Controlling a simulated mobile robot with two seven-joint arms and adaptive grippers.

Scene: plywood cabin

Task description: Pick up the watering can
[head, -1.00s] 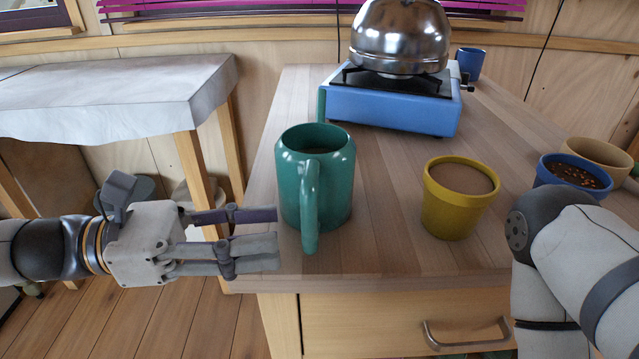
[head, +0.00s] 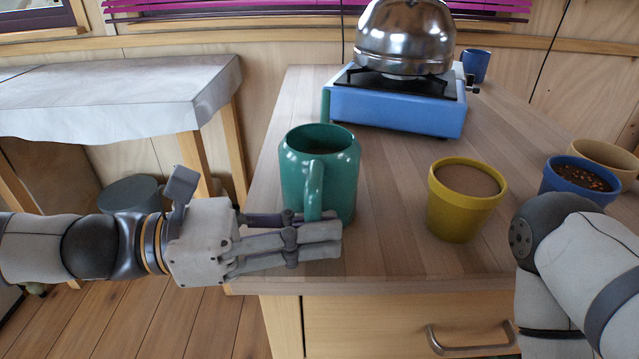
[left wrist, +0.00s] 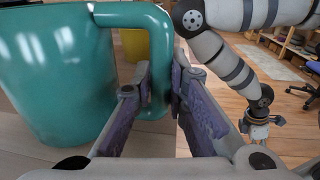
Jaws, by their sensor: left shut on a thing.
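The watering can is the teal vessel (head: 320,170) standing upright at the left front of the wooden counter, with its handle (head: 314,190) toward me. My left gripper (head: 332,237) reaches in from the left at the handle's lower part. It is shut on the handle, whose upright bar lies between the two fingers (left wrist: 162,95) in the left wrist view. My right gripper (left wrist: 258,132) shows small at the right of the left wrist view, its fingers unclear.
A yellow pot (head: 464,200) stands right of the can. A blue stove (head: 395,108) with a steel kettle (head: 405,40) is behind it. A blue pot (head: 580,182), a tan pot (head: 608,157) and a blue mug (head: 475,65) are farther right. Counter between can and yellow pot is clear.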

